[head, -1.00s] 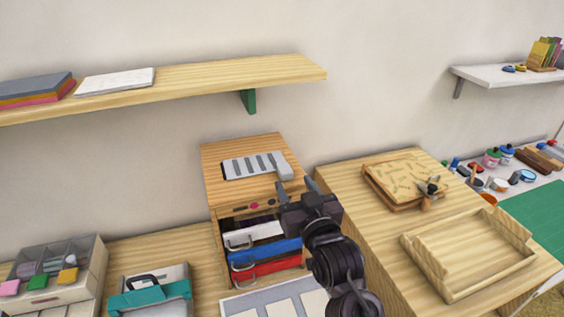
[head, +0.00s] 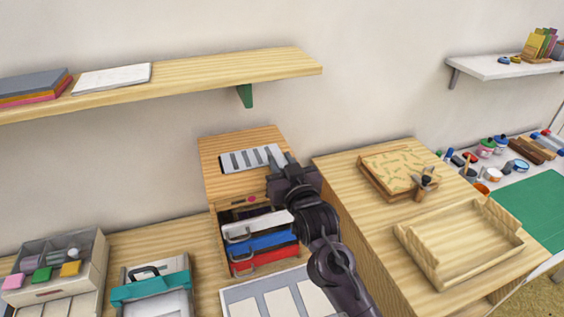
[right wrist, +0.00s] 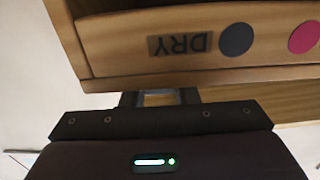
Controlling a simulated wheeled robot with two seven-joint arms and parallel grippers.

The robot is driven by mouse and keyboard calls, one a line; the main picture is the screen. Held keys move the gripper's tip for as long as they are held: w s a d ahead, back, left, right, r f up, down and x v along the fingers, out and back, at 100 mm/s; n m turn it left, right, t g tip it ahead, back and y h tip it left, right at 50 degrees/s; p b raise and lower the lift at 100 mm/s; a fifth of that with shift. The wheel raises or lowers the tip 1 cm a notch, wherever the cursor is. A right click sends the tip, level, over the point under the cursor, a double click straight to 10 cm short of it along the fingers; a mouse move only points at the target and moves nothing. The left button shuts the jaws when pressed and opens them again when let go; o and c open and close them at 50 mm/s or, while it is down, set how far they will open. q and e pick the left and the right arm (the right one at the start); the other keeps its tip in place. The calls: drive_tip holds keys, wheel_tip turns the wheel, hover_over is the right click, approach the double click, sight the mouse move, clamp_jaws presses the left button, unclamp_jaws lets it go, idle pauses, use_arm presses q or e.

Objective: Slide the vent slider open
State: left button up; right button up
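The vent slider is a grey slotted plate (head: 236,161) on the top of a wooden cabinet (head: 213,183). Its right end is hidden behind my right gripper. My right gripper (head: 281,161) is at that end, with its fingers apart; whether they touch the plate cannot be told. In the right wrist view the gripper (right wrist: 160,97) shows a gap between its fingers, close to the cabinet's wooden front (right wrist: 115,45), which bears an upside-down "DRY" label. The slider is not seen in that view. My left gripper is not in view.
Trays with white, blue and red fronts (head: 262,242) fill the cabinet below. A wooden shelf (head: 200,82) hangs above. To the right are a patterned board (head: 398,168) and an empty wooden tray (head: 460,245). A teal-clipped case (head: 150,290) stands at left.

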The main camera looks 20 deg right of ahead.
sight(265, 174)
clamp_jaws()
drive_tip(key=a, duration=0.3)
drive_tip(key=shift+a+p, duration=0.25)
drive_tip(key=shift+p, duration=0.05)
drive_tip(key=shift+a, duration=0.35)
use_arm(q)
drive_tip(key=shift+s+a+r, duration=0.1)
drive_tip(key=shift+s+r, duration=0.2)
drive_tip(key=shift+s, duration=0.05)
use_arm(e)
drive_tip(key=o, duration=0.6)
unclamp_jaws()
drive_tip(key=shift+s, duration=0.15)
use_arm(q)
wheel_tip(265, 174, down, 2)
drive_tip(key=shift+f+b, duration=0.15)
drive_tip(key=shift+b, duration=1)
use_arm(e)
drive_tip(key=s, duration=0.7)
drive_tip(key=shift+s+d, duration=0.15)
drive_tip(key=shift+s, duration=0.15)
